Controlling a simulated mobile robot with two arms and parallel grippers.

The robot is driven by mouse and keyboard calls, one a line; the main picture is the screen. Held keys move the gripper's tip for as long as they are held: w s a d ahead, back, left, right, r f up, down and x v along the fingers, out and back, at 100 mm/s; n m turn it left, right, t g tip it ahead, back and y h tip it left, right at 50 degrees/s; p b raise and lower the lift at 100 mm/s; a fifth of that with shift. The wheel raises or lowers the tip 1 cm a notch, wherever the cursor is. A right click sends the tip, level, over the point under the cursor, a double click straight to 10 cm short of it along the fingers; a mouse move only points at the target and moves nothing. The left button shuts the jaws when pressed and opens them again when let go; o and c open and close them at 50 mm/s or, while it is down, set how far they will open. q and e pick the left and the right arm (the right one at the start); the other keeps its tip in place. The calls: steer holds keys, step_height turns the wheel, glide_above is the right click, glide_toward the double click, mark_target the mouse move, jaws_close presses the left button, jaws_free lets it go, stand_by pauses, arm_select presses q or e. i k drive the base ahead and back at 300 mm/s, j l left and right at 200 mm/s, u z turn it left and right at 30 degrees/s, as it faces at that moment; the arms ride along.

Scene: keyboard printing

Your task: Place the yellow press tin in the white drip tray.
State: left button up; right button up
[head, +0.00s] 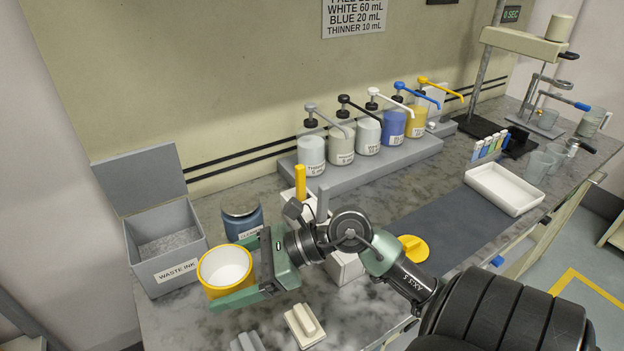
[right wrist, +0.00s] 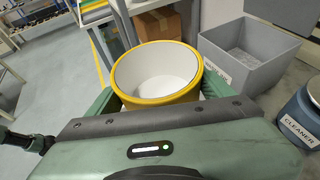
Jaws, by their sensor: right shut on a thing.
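The yellow press tin (head: 221,285), open at the top with a white inside, is between the fingers of my right gripper (head: 240,272), at the left end of the bench in the head view. The gripper is shut on it; the tin also shows upright in the right wrist view (right wrist: 157,100). I cannot tell whether its base touches the bench. The white drip tray (head: 482,197) lies far to the right, on the dark mat's far end, and looks empty. My left gripper is not in view.
The grey waste ink box (head: 172,273) with its lid open and the blue cleaner jar (head: 243,220) stand close to the tin. Several pump bottles stand on a grey riser (head: 345,172) behind. A yellow disc (head: 414,249) lies beside my arm. The dark mat (head: 440,222) is mostly clear.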

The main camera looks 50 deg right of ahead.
mark_target(504, 188)
steer(key=z, duration=0.4)
steer(key=l+z, duration=0.1)
steer(key=z, duration=0.7)
steer(key=l+z, duration=0.1)
steer(key=z, duration=0.3)
steer(key=i+l, duration=0.2)
steer(key=l, duration=0.15)
steer(key=i+l+z, duration=0.1)
steer(key=l, duration=0.3)
steer(key=i+l, duration=0.45)
steer(key=l, duration=0.25)
steer(key=z, duration=0.05)
